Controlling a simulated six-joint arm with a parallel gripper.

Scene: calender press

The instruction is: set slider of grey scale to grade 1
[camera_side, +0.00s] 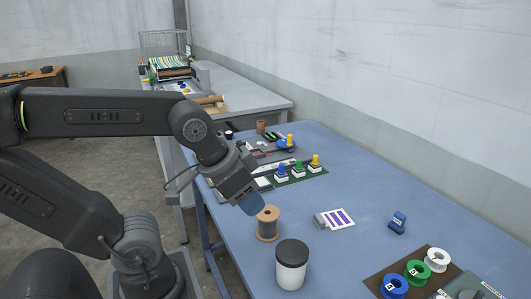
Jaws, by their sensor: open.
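My gripper (250,203) points down and to the right above the blue table (362,184), its tip close above and left of a wooden spool (267,223). It is open, and I see nothing held in it. I cannot make out the grey scale or its slider with certainty. Small flat grey and white pieces (263,182) lie just behind my gripper, partly hidden by it, and are too small to read. No grade marks are legible.
A black-lidded white jar (291,267) stands in front. Blue, green and yellow-knobbed blocks (298,172) stand behind. The table's right middle is clear.

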